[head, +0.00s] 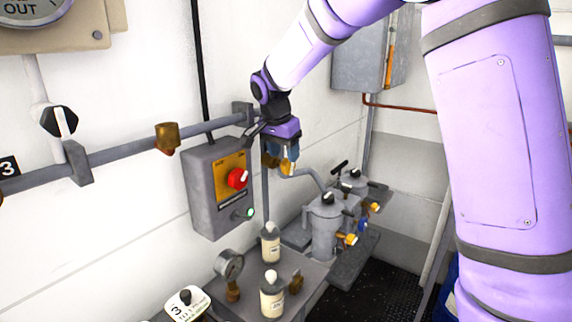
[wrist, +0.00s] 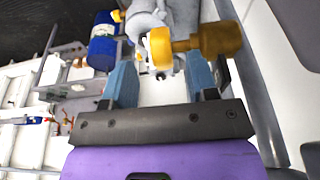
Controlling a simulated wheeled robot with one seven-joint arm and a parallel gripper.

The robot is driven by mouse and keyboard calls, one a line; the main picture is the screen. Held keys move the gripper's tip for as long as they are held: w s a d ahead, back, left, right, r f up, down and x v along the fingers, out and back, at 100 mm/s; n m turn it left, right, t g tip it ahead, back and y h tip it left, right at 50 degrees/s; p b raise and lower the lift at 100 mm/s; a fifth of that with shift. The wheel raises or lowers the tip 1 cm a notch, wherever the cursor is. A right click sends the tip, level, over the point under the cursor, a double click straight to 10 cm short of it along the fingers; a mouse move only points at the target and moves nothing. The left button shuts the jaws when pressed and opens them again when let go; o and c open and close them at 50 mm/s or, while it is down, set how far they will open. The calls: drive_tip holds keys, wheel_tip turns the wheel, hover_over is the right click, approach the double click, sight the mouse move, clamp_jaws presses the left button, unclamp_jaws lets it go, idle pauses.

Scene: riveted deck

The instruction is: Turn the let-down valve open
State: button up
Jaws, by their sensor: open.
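A valve with a yellow-orange handle (wrist: 160,48) and a brass body (wrist: 215,40) is in front of my fingers in the wrist view. It carries no label I can read, so I cannot tell for sure that it is the let-down valve. In the head view its yellow part (head: 288,168) shows at my fingertips, on a grey pipe right of the control box. My gripper (wrist: 161,68) is open, with one blue finger on each side of the yellow handle. Whether the fingers touch it I cannot tell. In the head view my gripper (head: 284,158) partly hides the valve.
A grey control box (head: 205,195) with a red knob (head: 237,178) is left of my gripper. Below are lidded metal pots (head: 327,228) with small yellow valves (head: 348,239), two bottles (head: 270,246) and a gauge (head: 229,264). A wall pipe (head: 110,153) runs left.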

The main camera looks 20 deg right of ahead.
drive_tip(key=v, duration=0.5)
drive_tip(key=shift+r, duration=0.2)
drive_tip(key=g+y, duration=0.4)
drive_tip(key=y, duration=0.2)
approach(287, 165)
drive_tip(key=shift+g, duration=0.3)
drive_tip(key=x, duration=0.3)
drive_tip(key=w+x, duration=0.1)
drive_tip(key=x, duration=0.3)
drive_tip(key=w+x, duration=0.1)
drive_tip(key=x, duration=0.2)
drive_tip(key=shift+d+f, duration=0.25)
drive_tip(key=shift+f, duration=0.25)
drive_tip(key=shift+c, duration=0.2)
